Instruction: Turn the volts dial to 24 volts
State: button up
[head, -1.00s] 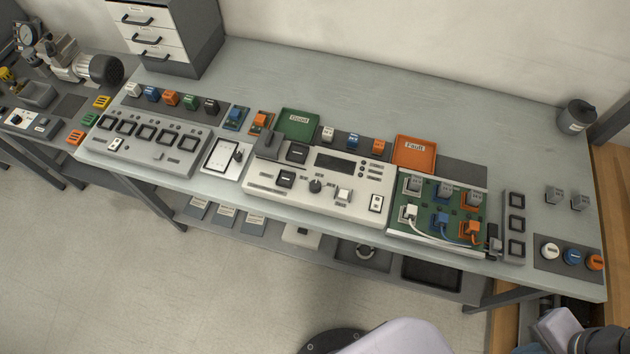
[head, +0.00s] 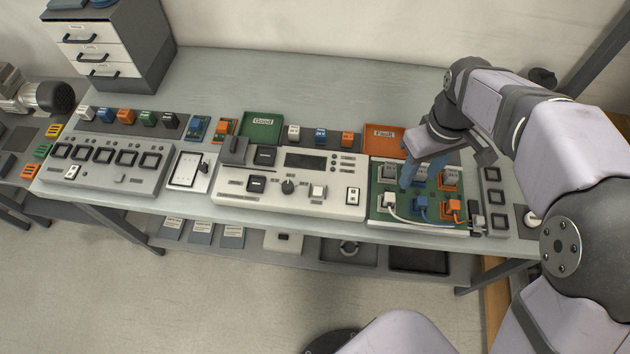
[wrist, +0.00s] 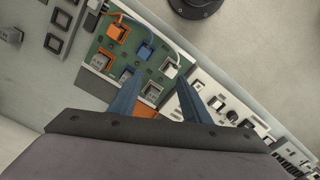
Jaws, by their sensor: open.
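The likely volts dial is a round black knob (head: 288,187) on the front of the white test unit (head: 335,208), in the middle of the bench. Its scale marks are too small to read. The unit also shows at the right in the wrist view (wrist: 215,90). My gripper (head: 408,180) is open and empty, its blue fingers above the green circuit board, to the right of the dial and apart from it. In the wrist view my gripper (wrist: 155,98) has its two fingers spread wide over the board's lower edge.
The green board (head: 430,202) carries several plugs and cables under my gripper. A green Good tray (head: 261,128) and an orange Fault tray (head: 383,139) stand behind. A grey panel of square sockets (head: 107,165) lies left.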

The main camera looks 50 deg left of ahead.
jog(key=s+a+f+n, duration=0.2)
jog(key=s+a+n, duration=0.2)
jog(key=s+a, duration=0.5)
jog(key=n+b, duration=0.2)
jog(key=n, duration=0.3)
send_over(287, 185)
notch_tip(287, 185, down, 2)
jog(key=shift+f, duration=0.2)
jog(key=shift+d+f+p, duration=0.1)
jog(key=shift+f+p, duration=1.25)
jog(key=shift+f, duration=2.3)
jog(key=shift+c, duration=0.3)
jog(key=c, duration=1)
